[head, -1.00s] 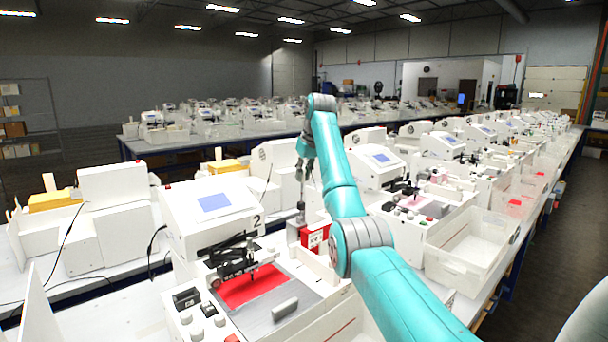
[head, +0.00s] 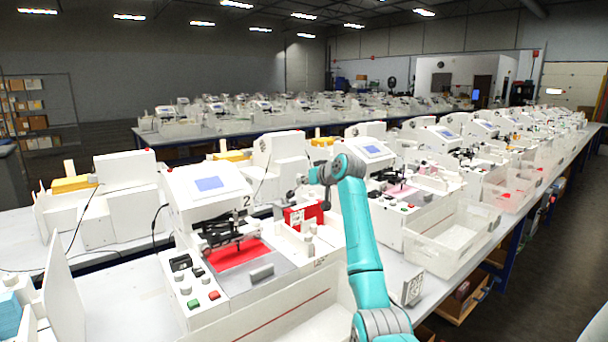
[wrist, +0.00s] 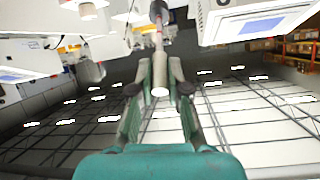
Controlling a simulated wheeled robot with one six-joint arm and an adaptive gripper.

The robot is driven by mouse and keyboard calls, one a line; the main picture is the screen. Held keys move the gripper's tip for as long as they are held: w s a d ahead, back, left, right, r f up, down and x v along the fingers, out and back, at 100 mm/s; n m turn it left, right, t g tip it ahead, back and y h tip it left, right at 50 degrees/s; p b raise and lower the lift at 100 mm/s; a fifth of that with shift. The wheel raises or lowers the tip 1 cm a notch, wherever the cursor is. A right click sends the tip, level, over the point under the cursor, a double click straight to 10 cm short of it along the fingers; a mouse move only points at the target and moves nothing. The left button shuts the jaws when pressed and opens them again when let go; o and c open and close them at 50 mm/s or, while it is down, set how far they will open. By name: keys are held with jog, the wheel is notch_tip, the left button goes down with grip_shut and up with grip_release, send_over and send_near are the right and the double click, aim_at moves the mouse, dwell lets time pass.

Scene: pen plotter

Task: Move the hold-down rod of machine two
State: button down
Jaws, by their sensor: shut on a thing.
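My gripper (wrist: 159,80) is shut on a slim pale rod (wrist: 159,62) in the wrist view. The rod has a blunt whitish end between the fingers, a reddish stretch above and a dark knob at its far end. I take it to be the hold-down rod. Machine two (head: 208,188), white with a blue screen and a "2", stands left of my arm in the head view. Red material (head: 232,254) lies on its bed under a dark carriage (head: 222,236). In the head view my gripper is small and partly hidden by the wrist, right of the machine's screen.
A red box (head: 303,214) stands right of machine two, near my gripper. A grey block (head: 262,273) lies on the machine's bed. Clear bins (head: 440,238) and more machines line the bench to the right. A marker plate (head: 412,288) stands beside my arm.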

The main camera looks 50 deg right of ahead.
jog(key=shift+s+a+f+t+h, duration=0.1)
jog(key=shift+s+f+t+h, duration=0.1)
jog(key=shift+s+f+t, duration=0.4)
jog(key=shift+s+a+f+t+h, duration=0.2)
jog(key=shift+s+f+t, duration=0.15)
jog(key=shift+f+t, duration=0.45)
jog(key=shift+s+a+f+t+h, duration=0.1)
jog(key=shift+s+f+t+h, duration=0.1)
jog(key=shift+s+f+t, duration=0.5)
jog(key=shift+w+f, duration=0.2)
jog(key=shift+w, duration=0.05)
jog(key=c, duration=1.1)
grip_release()
jog(key=shift+c, duration=0.2)
jog(key=v, duration=1.2)
jog(key=shift+r, duration=0.1)
